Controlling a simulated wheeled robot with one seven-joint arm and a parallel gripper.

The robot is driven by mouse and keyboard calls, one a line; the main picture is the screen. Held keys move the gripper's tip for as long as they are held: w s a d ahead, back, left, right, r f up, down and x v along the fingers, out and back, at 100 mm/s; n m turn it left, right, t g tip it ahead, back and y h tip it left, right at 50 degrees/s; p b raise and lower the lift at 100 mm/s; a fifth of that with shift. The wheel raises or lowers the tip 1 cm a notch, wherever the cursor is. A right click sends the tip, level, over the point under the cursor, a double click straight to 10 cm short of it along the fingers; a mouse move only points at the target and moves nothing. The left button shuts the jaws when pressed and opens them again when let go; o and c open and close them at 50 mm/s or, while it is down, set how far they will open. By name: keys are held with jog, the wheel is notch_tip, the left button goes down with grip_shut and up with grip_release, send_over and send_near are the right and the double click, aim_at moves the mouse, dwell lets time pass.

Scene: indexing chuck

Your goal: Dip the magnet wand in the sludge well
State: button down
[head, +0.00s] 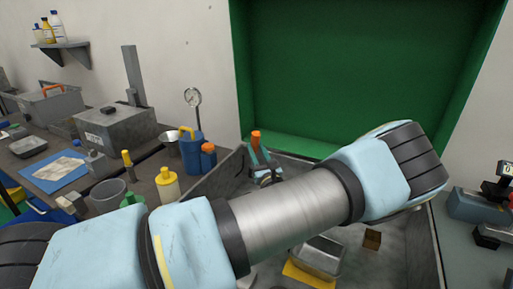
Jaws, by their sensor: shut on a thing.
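My gripper (262,163) shows small beyond my arm, near the back left of the grey machine tray. Its light blue parts close around an upright piece with an orange top (256,137), which looks like the handle of the magnet wand. The wand's lower end is hidden behind the gripper and my arm. My arm crosses the middle of the view and covers much of the tray. I cannot make out the sludge well; it may be behind the arm.
A green panel (360,75) stands behind the tray. On the left bench are a blue can (191,153), a yellow bottle (167,185), a grey cup (108,195) and a grey box (115,130). A metal pan (320,257) and a brown block (372,239) lie in the lower right.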

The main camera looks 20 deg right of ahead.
notch_tip(320, 180, down, 10)
jog(key=b, duration=0.6)
dwell(2.1)
notch_tip(320, 180, up, 12)
jog(key=p, duration=0.9)
jog(key=shift+f, duration=0.1)
jog(key=shift+r, duration=4.1)
jog(key=shift+s, duration=0.1)
